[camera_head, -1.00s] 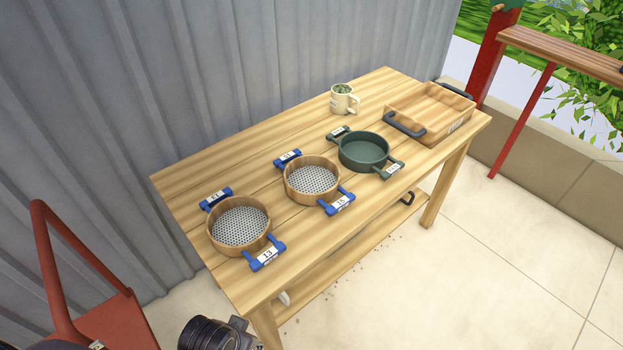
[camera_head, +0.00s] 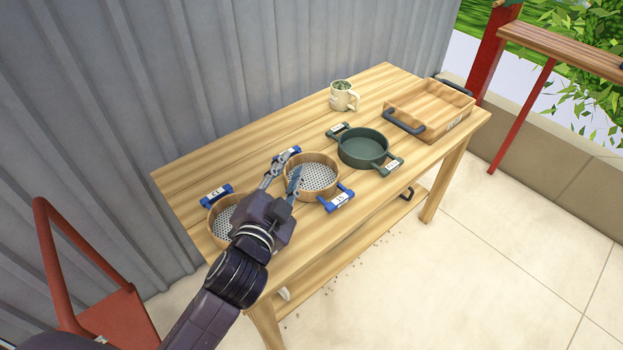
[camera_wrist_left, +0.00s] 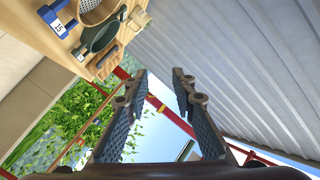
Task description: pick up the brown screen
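Two round screens with brown wooden rims, perforated pale mesh and blue labelled handles lie on the wooden table (camera_head: 180,165). The left brown screen (camera_head: 213,228) is partly hidden behind my left gripper. The other brown screen (camera_head: 318,178) lies right of it, mostly clear; part of it shows at the top of the left wrist view (camera_wrist_left: 92,14). My left gripper (camera_head: 284,173) is open and empty, its fingers over the space between the screens. The left wrist view shows its fingers apart (camera_wrist_left: 159,74) with nothing between them. My right gripper is not in view.
A green pan (camera_head: 363,148) sits right of the screens. Behind it stands a cream mug (camera_head: 343,97), and a wooden tray with black handles (camera_head: 432,132) is at the right end. A grey corrugated wall (camera_head: 110,80) runs behind the table. A red frame (camera_head: 48,255) stands at left.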

